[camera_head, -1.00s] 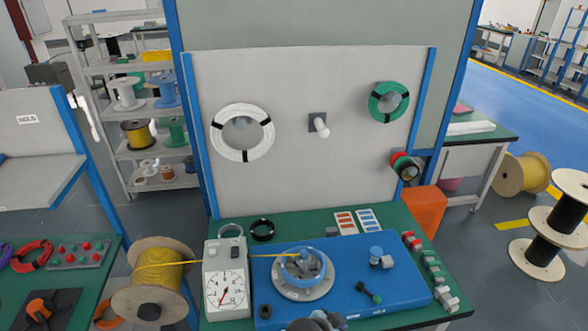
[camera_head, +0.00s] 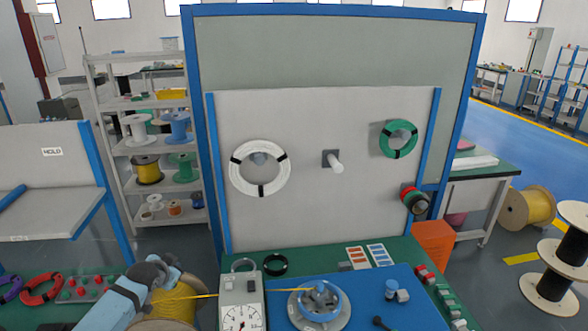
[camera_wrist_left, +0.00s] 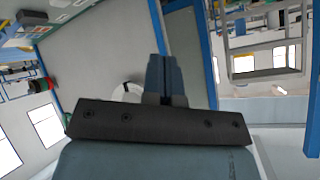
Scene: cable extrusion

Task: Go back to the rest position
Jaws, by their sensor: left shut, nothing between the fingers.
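My left gripper (camera_head: 172,272) is at the lower left of the head view, at the end of my pale blue arm. It is in front of the yellow cable spool (camera_head: 176,304) and partly hides it. In the left wrist view its dark fingers (camera_wrist_left: 166,78) are together with nothing between them. My right gripper is in neither view.
A green bench holds a dial gauge box (camera_head: 240,310), a blue plate (camera_head: 390,304) and a blue winding reel (camera_head: 318,300). A yellow cable runs from the spool to the gauge box. A pegboard (camera_head: 315,215) with a white coil (camera_head: 260,187) and a green coil (camera_head: 412,139) stands behind.

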